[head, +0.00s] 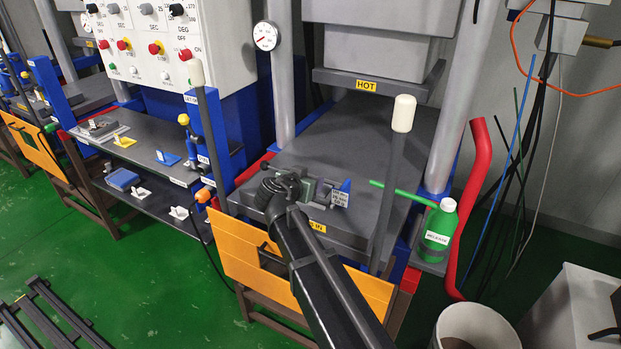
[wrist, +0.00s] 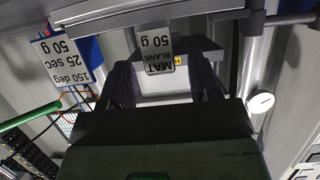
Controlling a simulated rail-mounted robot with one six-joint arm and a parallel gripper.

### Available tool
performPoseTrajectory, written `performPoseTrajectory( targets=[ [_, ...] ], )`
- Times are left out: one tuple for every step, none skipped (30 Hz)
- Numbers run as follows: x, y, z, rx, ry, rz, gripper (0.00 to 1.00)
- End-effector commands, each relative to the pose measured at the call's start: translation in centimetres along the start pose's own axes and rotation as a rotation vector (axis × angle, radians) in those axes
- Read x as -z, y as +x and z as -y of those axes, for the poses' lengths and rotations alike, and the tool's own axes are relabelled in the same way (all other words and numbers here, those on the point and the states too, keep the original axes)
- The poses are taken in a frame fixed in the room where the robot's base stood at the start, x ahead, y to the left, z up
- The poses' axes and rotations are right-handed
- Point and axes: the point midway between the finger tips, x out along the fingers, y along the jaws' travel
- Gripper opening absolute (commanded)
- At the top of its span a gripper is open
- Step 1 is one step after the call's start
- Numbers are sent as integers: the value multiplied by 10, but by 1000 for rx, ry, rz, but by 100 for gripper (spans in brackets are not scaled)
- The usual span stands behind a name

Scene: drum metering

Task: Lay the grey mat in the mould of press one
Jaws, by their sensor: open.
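My gripper (head: 284,190) is over the front part of the lower plate of the press marked HOT. In the wrist view its two dark fingers (wrist: 163,85) are spread open. A tag reading MAT BLANK 50 g (wrist: 157,50) shows upside down between and beyond the fingertips, against a dark grey flat piece (wrist: 207,51). I cannot tell whether that piece is the grey mat, or whether the fingers touch it. My gripper hides part of this area, and I cannot make out a mould cavity.
A card reading 150 deg, 25 sec, 50 g (head: 339,199) stands right of my gripper. A white-capped post (head: 390,175) and green bottle (head: 439,232) stand further right. The hot upper platen (head: 370,90) hangs above. An orange panel (head: 245,266) fronts the press.

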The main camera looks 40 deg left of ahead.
Motion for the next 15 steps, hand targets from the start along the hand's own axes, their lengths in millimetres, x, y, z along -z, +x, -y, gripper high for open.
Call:
performPoseTrajectory(
  targets=[
    [4,-16,-2,2,-1,0,57],
    [5,-25,-2,2,-1,0,57],
    [5,-36,-2,3,-1,-1,57],
    [5,-45,-2,3,-2,-1,57],
    [5,-53,-2,2,-2,0,57],
    [5,-64,-2,3,-1,0,57],
    [5,-72,-2,3,-1,0,57],
    [5,-78,-2,2,0,0,57],
    [4,-86,-2,2,0,0,57],
    [4,-91,-1,2,-1,0,57],
    [3,-95,-1,2,-1,0,57],
    [2,-99,-1,1,-1,0,57],
    [2,-101,-1,0,-1,0,57],
    [2,-102,-1,0,0,0,57],
    [1,-104,-1,-1,0,0,57]
  ],
)
